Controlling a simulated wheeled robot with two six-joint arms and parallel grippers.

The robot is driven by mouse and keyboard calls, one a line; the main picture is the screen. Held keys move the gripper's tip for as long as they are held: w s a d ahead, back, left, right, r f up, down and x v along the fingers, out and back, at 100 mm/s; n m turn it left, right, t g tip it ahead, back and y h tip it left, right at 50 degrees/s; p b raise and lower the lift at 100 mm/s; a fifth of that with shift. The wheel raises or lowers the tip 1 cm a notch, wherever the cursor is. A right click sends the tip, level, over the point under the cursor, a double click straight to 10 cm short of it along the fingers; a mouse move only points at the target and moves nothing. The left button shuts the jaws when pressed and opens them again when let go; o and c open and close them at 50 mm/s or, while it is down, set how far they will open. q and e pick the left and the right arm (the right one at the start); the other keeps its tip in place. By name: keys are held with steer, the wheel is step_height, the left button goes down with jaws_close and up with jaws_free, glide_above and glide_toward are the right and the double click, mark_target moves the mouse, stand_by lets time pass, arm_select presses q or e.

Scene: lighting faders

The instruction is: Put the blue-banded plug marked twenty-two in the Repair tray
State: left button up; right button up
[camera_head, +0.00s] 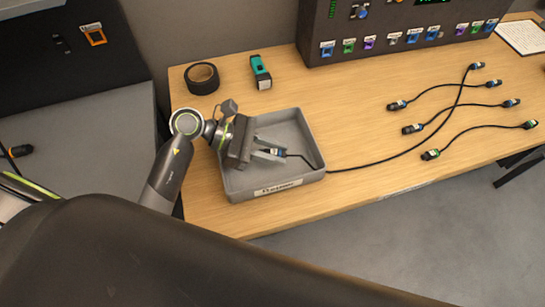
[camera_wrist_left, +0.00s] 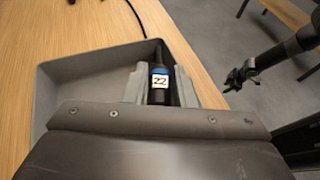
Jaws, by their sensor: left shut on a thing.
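The plug marked 22 (camera_wrist_left: 161,82) has a blue band and a white label in the left wrist view. It also shows in the head view (camera_head: 278,152). My left gripper (camera_head: 272,153) is shut on it, within the outline of the grey tray (camera_head: 308,133). I cannot tell whether the plug touches the tray floor. The tray's front label is too blurred to read surely. The plug's black cable runs over the tray's right side. A dark arm end, seemingly my right gripper (camera_wrist_left: 240,77), is at the right of the left wrist view; its jaws are unclear.
Several cable plugs (camera_head: 430,154) lie at the right of the wooden table (camera_head: 355,120). The held plug's cable crosses among them. Black tape (camera_head: 202,79) and a teal device (camera_head: 261,72) lie behind the tray. A dark console (camera_head: 400,25) stands at the back.

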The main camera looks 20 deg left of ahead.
arm_select(q)
step_height(320, 180, down, 4)
steer(key=shift+f, duration=0.1)
arm_select(e)
steer(key=shift+s+a+r, duration=0.15)
steer(key=shift+s+a, duration=0.05)
steer(key=shift+s, duration=0.05)
arm_select(q)
steer(key=shift+f, duration=0.2)
steer(key=shift+f+b, duration=0.45)
steer(key=shift+b, duration=0.25)
arm_select(e)
steer(key=shift+a+f, duration=0.2)
steer(key=shift+f, duration=0.7)
steer(key=shift+r, duration=0.1)
arm_select(q)
steer(key=o, duration=1)
arm_select(e)
steer(key=shift+d, duration=0.25)
arm_select(q)
steer(key=shift+r, duration=0.15)
arm_select(e)
steer(key=shift+r, duration=0.1)
